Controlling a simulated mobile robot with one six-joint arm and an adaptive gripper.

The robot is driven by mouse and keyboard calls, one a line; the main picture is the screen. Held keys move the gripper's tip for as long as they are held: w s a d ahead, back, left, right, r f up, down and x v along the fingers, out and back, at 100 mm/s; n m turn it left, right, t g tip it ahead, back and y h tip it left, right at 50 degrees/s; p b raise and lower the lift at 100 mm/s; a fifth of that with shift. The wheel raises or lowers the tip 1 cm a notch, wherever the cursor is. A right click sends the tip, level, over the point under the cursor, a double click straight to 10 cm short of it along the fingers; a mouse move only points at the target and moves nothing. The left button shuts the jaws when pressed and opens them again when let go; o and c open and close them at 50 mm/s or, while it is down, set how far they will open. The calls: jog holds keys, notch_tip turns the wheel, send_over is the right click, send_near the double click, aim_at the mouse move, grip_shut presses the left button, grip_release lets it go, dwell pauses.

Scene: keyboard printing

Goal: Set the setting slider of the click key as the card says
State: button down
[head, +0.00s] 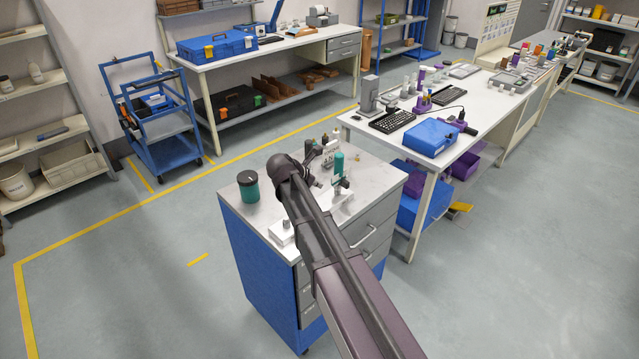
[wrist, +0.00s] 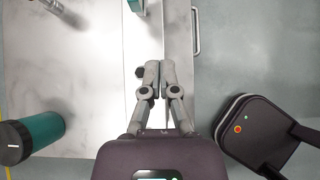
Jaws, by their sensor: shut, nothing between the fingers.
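My gripper (wrist: 151,68) shows in the wrist view with its two fingers together and nothing between them. The fingertips are over a long white piece (wrist: 145,30) at the front edge of the cabinet top. I cannot tell whether they touch it. In the head view a white piece (head: 342,211) shows beside my arm, with a teal and white part standing near its far end. My arm hides much of it and most of the gripper. I cannot make out the click key, its setting slider or the card for certain in either view.
The metal-topped cabinet (head: 232,196) also carries a teal jar with a black lid (head: 248,186), a teal bottle (head: 339,163) and small dark tools at the back. A long white workbench (head: 478,110) with keyboards (head: 392,121) and a blue case (head: 431,137) stands to the right.

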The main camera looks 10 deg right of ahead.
dwell(0.3)
jog(key=s+d+f+m+g+y+b, duration=0.1)
jog(key=s+d+f+m+g+y, duration=0.15)
jog(key=s+m, duration=0.5)
jog(key=s+d+f+m+g+y+b, duration=0.1)
jog(key=s+d+f+m+y, duration=0.15)
jog(key=s+m, duration=0.45)
jog(key=s+d+f+m+g+y+b, duration=0.1)
jog(key=s+f+m+y, duration=0.2)
jog(key=s+m, duration=0.45)
jog(key=w+d+f+m+t+y+b, duration=0.2)
jog(key=w+m+y+b, duration=0.25)
jog(key=w, duration=0.35)
jog(key=w+d+f+m+t+y+b, duration=0.2)
jog(key=w+m+y+b, duration=0.15)
jog(key=w+b, duration=0.35)
jog(key=w+d+r+m+t+y+b, duration=0.1)
jog(key=w+d+r+t+y+b, duration=0.1)
jog(key=w+d, duration=0.3)
jog(key=w+d+r+m+t+y+b, duration=0.1)
jog(key=w+d+m+t+y+b, duration=0.1)
jog(key=d, duration=0.8)
jog(key=w+t+y+b, duration=0.1)
jog(key=w+t+b, duration=0.1)
jog(key=w+t, duration=0.1)
jog(key=shift+w+d+r+b, duration=0.25)
jog(key=shift+w+r+b, duration=0.15)
jog(key=shift+w, duration=0.35)
